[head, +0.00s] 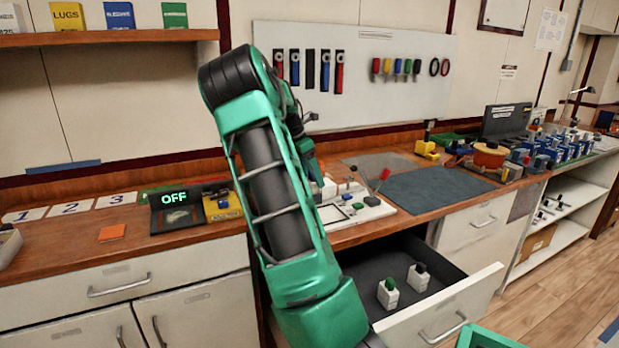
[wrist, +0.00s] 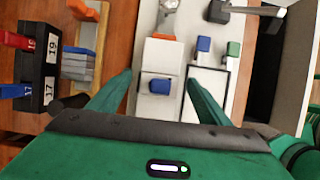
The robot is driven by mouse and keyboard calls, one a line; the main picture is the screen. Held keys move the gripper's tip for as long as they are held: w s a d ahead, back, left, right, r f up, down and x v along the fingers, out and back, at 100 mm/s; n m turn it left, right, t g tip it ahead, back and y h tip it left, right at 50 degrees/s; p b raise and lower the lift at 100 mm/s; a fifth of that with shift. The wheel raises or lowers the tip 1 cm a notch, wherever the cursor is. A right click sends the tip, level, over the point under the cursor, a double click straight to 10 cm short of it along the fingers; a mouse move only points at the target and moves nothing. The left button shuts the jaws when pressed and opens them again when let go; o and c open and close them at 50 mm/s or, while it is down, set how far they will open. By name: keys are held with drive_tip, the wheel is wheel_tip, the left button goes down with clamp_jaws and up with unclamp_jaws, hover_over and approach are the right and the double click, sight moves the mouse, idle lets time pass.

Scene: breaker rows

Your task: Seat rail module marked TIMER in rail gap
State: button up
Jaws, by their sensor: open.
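My gripper (wrist: 159,78) is open, with its green fingers on either side of a white module with a blue top (wrist: 158,86). It shows no visible contact with the module. In the head view my arm hides most of the gripper. The module is at a white panel (head: 372,211) on the counter, which also shows in the wrist view (wrist: 178,110). Two more white modules, one green-topped (head: 388,294) and one black-topped (head: 418,278), stand in the open drawer (head: 360,272). No TIMER marking is readable, and I cannot tell which opening is the rail gap.
Blue (wrist: 204,45) and green (wrist: 234,49) parts stand right of the fingers. A black block numbered 19 and 17 (wrist: 42,68) stands left. An OFF display (head: 174,197) sits on the counter. The open drawer juts out below the panel. A grey mat (head: 425,190) is clear.

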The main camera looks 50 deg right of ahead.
drive_tip(key=v, duration=1)
idle(0.3)
drive_tip(key=s+a+f+m+y, duration=0.1)
drive_tip(key=s+a+f+m, duration=0.2)
drive_tip(key=s+a+m, duration=0.3)
drive_tip(key=s+a+f+m+t+y, duration=0.1)
drive_tip(key=s+a+f+m, duration=0.3)
drive_tip(key=s+a, duration=0.8)
drive_tip(key=s+a+f+m+t+y, duration=0.1)
drive_tip(key=s+a+f+m, duration=0.3)
drive_tip(key=a, duration=1.3)
drive_tip(key=s+m+y, duration=0.1)
drive_tip(key=s+m, duration=0.3)
drive_tip(key=s, duration=0.2)
drive_tip(key=shift+a+f+m, duration=0.25)
drive_tip(key=shift+a+m, duration=0.05)
drive_tip(key=shift+m, duration=0.1)
